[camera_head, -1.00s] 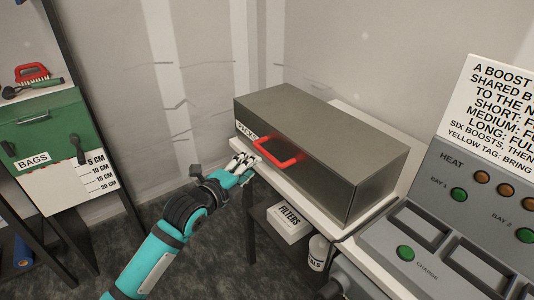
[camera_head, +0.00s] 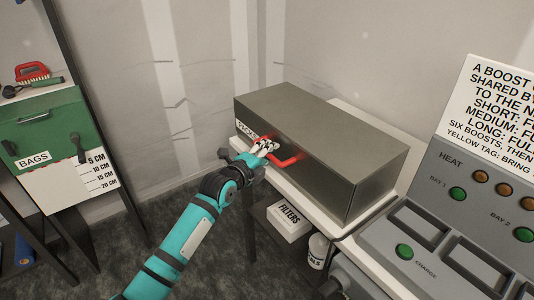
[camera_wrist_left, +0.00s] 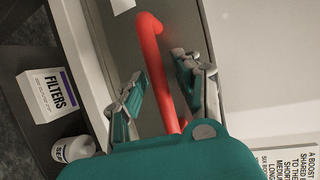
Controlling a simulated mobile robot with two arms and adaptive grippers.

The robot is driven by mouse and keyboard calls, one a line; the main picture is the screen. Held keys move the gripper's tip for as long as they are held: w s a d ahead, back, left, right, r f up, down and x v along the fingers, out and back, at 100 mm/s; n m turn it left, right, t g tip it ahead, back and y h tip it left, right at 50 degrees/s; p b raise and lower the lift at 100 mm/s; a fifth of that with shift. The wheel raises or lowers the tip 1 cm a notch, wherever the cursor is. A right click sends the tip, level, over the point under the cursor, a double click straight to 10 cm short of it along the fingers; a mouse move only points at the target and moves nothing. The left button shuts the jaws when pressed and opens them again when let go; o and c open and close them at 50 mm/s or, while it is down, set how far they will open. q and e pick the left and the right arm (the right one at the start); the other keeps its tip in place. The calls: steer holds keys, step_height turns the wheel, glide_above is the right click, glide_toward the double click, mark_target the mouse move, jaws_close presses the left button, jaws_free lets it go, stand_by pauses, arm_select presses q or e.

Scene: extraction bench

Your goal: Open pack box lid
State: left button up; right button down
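The pack box (camera_head: 335,140) is a long grey metal box on a white bench top, with its lid down. A red bar handle (camera_head: 288,161) is on its front. My left gripper (camera_head: 266,147) is at the left end of the handle. In the left wrist view, the red handle (camera_wrist_left: 158,70) runs between the two fingers of the left gripper (camera_wrist_left: 160,82). The fingers are apart, with a visible gap on both sides of the handle. The box label is partly hidden behind the gripper. My right gripper is not in view.
A white FILTERS box (camera_head: 288,222) and a white bottle (camera_head: 317,250) stand below the bench top. A grey control panel (camera_head: 470,220) with buttons is at the right. A green BAGS bin (camera_head: 48,125) is on the left rack. Open floor lies between.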

arm_select(q)
jaws_close()
steer(key=shift+f, duration=0.1)
